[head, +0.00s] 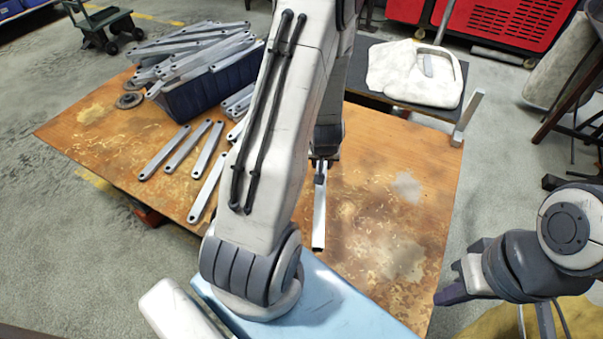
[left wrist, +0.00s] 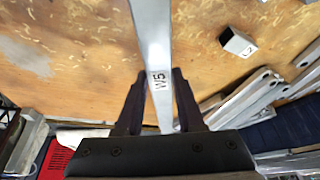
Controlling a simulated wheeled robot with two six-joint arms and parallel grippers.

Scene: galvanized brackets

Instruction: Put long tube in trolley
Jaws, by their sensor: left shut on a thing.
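A long silvery tube marked W5 (left wrist: 153,50) is gripped between the dark fingers of my left gripper (left wrist: 157,100). In the head view the tube (head: 319,215) extends from this gripper (head: 320,170) toward me over the wooden table; my arm covers part of the scene beside it. My right gripper (head: 452,280) is off the table's right side, apart from the parts, its fingers seeming spread with nothing seen between them. A green wheeled trolley (head: 107,22) stands on the floor at the far left. A short tube marked L2 (left wrist: 238,42) lies on the table.
A dark blue bin (head: 190,98) heaped with grey bars stands on the wooden table (head: 375,150), with several loose bars in front. An angled metal piece (head: 468,118) stands at the right edge. A black surface with a white cloth (head: 412,72) is behind. The table's right half is mostly clear.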

